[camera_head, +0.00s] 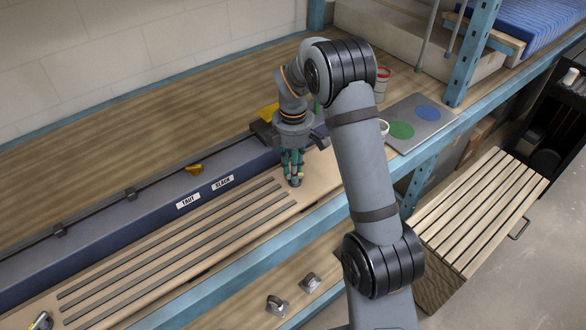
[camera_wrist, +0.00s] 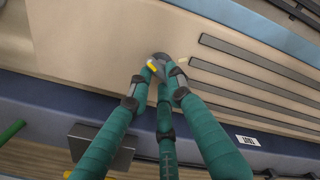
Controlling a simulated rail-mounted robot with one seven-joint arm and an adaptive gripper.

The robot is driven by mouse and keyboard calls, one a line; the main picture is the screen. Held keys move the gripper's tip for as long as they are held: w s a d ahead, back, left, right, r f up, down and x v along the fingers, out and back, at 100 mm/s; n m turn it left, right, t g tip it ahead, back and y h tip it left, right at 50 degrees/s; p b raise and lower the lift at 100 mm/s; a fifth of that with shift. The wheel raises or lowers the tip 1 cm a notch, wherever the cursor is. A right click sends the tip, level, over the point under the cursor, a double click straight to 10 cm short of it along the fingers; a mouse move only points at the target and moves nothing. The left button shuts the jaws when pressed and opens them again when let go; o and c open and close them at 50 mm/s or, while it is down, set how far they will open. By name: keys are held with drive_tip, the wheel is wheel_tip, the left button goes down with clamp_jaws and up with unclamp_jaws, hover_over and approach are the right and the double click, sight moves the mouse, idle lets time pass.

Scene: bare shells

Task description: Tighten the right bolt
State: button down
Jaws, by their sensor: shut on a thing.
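The right bolt (camera_wrist: 161,57) is a small grey head with a yellow mark on the tan board (camera_wrist: 90,40). It shows between my fingertips in the wrist view, partly covered by them. My gripper (camera_wrist: 160,70) has teal fingers, which are closed around the bolt head. In the head view my gripper (camera_head: 294,181) points down at the right end of the dark slots, and the bolt there is hidden by the fingers. Another bolt (camera_head: 42,321), with a yellow mark, is at the board's near left end.
A blue beam (camera_head: 120,222) behind the board carries TAUT (camera_head: 188,200) and SLACK (camera_head: 223,183) labels and an orange pointer (camera_head: 194,169). A cup (camera_head: 384,128) and a board with green and blue discs (camera_head: 437,133) are on the right. Metal pieces (camera_head: 276,304) lie on the lower shelf.

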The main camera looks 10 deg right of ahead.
drive_tip(key=shift+m, duration=0.4)
drive_tip(key=m+b, duration=0.2)
drive_tip(key=m, duration=0.2)
drive_tip(key=shift+d+f+m, duration=0.1)
drive_tip(key=shift+d+m, duration=0.05)
drive_tip(key=shift+m, duration=0.15)
drive_tip(key=m+b, duration=0.3)
drive_tip(key=m, duration=0.3)
drive_tip(key=shift+d, duration=0.2)
drive_tip(key=m+b, duration=0.2)
drive_tip(key=m, duration=0.4)
drive_tip(key=shift+d+m+b, duration=0.1)
drive_tip(key=shift+m+b, duration=0.2)
drive_tip(key=m+b, duration=0.1)
drive_tip(key=m, duration=0.2)
drive_tip(key=m+b, duration=0.1)
drive_tip(key=m, duration=0.1)
drive_tip(key=shift+s+d+m, duration=0.1)
drive_tip(key=shift+s+m, duration=0.1)
drive_tip(key=shift+m, duration=0.5)
drive_tip(key=c, duration=1.6)
unclamp_jaws()
